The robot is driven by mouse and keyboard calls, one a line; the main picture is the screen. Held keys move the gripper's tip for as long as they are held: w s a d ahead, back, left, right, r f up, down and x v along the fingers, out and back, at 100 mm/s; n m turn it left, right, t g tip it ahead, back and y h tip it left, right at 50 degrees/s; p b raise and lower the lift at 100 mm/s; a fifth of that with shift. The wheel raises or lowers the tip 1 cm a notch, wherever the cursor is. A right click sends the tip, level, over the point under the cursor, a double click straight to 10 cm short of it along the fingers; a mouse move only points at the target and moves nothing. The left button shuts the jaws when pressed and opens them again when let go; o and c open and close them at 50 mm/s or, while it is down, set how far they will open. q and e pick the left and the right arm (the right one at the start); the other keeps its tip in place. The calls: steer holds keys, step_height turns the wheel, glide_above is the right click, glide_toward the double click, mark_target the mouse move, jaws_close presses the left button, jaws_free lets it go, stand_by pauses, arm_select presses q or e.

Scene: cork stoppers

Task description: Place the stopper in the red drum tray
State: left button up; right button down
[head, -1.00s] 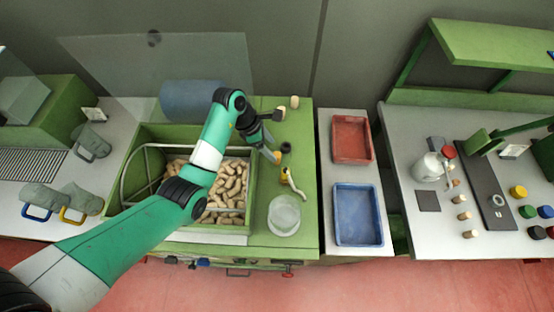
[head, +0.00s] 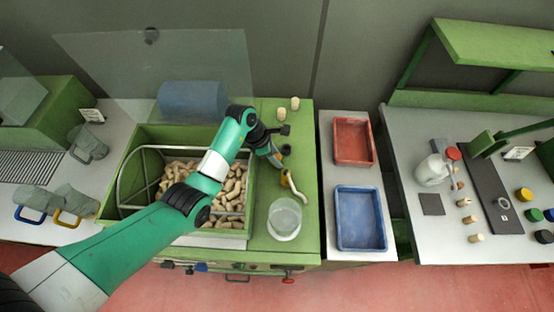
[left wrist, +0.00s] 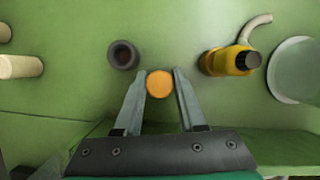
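The stopper (left wrist: 160,83) shows as a round orange end in the left wrist view. My left gripper (left wrist: 161,76) has one finger on each side of it, close against it with no clear gap. In the head view my left gripper (head: 273,158) is low over the green bench, right of the cork bin, and largely covers the stopper. The red drum tray (head: 353,140) lies empty on the grey stand to the right, behind a blue tray (head: 359,217). My right gripper is not in view.
A dark cup (left wrist: 123,55) and a yellow bottle-like tool (left wrist: 228,61) stand close to the fingers. A clear round container (head: 284,219) is in front. Two pale corks (head: 281,112) (head: 295,103) stand farther back. The cork bin (head: 252,190) has raised walls.

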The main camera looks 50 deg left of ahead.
arm_select(q)
jaws_close()
steer(key=shift+r, duration=0.55)
step_height(320, 180, up, 3)
steer(key=shift+f+p, duration=0.15)
steer(key=shift+p, duration=0.65)
steer(key=s+d+r+p, duration=0.4)
steer(key=s+r+p, duration=0.5)
steer(key=s, duration=0.4)
steer(key=shift+s+d, duration=0.15)
steer(key=shift+s, duration=0.05)
